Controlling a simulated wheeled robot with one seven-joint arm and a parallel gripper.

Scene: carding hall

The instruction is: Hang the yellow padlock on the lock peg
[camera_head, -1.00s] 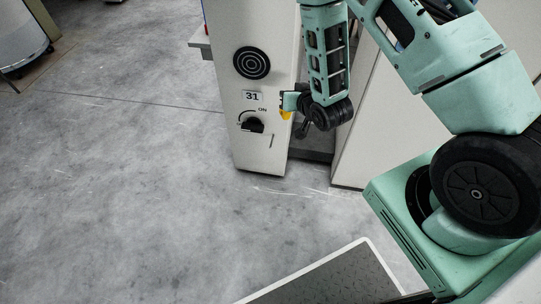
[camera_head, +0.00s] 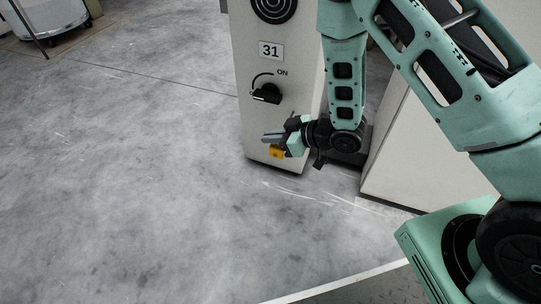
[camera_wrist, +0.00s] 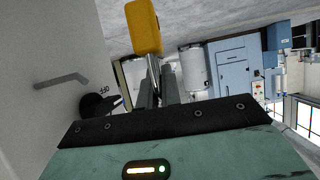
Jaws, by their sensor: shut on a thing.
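The yellow padlock (camera_head: 277,153) hangs at my gripper (camera_head: 272,138), in front of the lower part of the pale machine post. In the wrist view the padlock (camera_wrist: 144,27) is at the top, and my gripper (camera_wrist: 153,72) is shut on its grey shackle. The lock peg (camera_wrist: 62,80) shows in the wrist view as a thin grey bent rod on the pale panel at the left. The padlock is apart from it. In the head view I cannot make out the peg; my gripper may cover it.
The post carries a black rotary switch (camera_head: 266,93) marked ON, a number 31 plate (camera_head: 270,50) and a round black grille (camera_head: 274,8). A pale cabinet (camera_head: 395,160) stands to the right. The grey floor (camera_head: 130,190) at left is open. A blue cabinet (camera_wrist: 232,65) is in the background.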

